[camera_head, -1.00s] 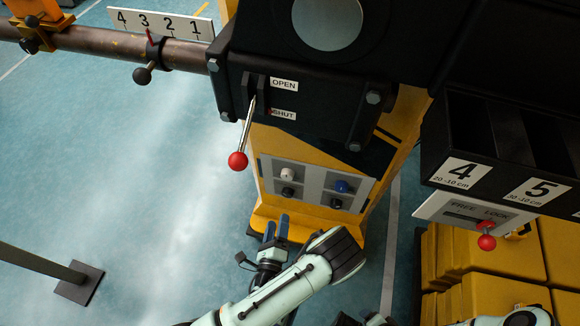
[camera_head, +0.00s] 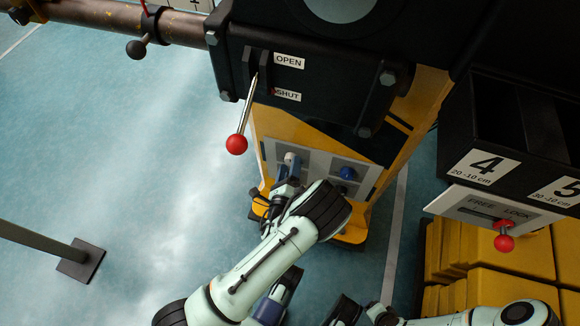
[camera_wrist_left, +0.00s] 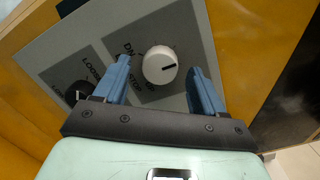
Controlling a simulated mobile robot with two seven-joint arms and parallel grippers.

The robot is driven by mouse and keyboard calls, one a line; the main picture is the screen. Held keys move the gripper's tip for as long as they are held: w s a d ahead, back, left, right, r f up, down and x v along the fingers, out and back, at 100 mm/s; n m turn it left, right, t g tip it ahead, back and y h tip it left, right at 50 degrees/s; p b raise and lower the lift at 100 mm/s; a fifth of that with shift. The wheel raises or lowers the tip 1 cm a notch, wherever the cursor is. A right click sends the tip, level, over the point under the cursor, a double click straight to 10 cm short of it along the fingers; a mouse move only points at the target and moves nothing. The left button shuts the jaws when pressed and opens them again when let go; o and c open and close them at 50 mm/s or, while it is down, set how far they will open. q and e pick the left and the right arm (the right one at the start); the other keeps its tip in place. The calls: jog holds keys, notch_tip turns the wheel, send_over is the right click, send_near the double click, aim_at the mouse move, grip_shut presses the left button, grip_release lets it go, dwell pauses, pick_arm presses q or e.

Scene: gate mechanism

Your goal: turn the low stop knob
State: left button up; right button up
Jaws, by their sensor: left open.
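A white round knob (camera_wrist_left: 160,65) with a dark pointer line sits on a grey panel in the left wrist view, with partly hidden lettering beside it that includes "STOP". My left gripper (camera_wrist_left: 158,68) is open, with one blue finger on each side of the knob. A gap shows between the knob and each finger, so I see no grip on it.
A dark knob (camera_wrist_left: 78,92) is by "LOOSE" lettering. A red-tipped lever (camera_head: 237,144) hangs above left of my gripper. A FREE/LOCK slider (camera_head: 504,242) is at right. Open floor lies left.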

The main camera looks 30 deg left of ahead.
pick_arm(q)
jog(key=shift+w+a, duration=0.15)
jog(key=shift+w, duration=0.2)
jog(key=c, duration=1.1)
jog(key=shift+o, duration=0.2)
